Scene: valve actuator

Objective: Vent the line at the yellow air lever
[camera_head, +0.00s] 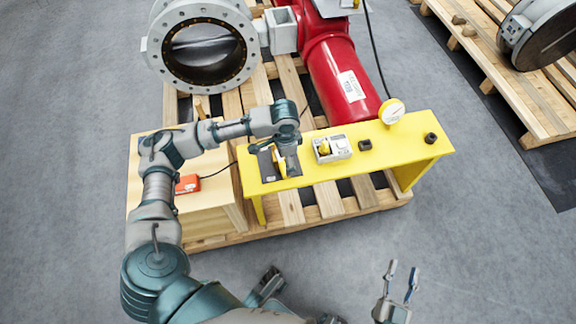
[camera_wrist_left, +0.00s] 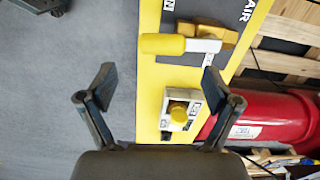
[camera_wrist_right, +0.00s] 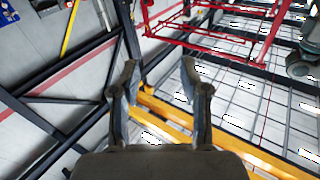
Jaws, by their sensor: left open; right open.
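The yellow air lever (camera_wrist_left: 165,44) shows in the left wrist view, lying crosswise on a dark plate marked AIR, attached to a brass and silver valve body (camera_wrist_left: 215,38). My left gripper (camera_wrist_left: 158,78) is open, its two fingers apart with nothing between them, and the lever appears beyond the fingertips. In the head view my left gripper (camera_head: 288,160) hangs over the left part of the yellow bench (camera_head: 385,155), hiding much of the lever and plate. My right gripper (camera_head: 402,270) is open and empty, low in the head view, away from the bench.
A box with a yellow button (camera_head: 332,148) and a round gauge (camera_head: 392,111) are on the bench. A wooden crate (camera_head: 215,205) with a red device (camera_head: 188,184) stands to the left. A red actuator (camera_head: 335,75) and large valve ring (camera_head: 203,45) lie behind. Grey floor in front is clear.

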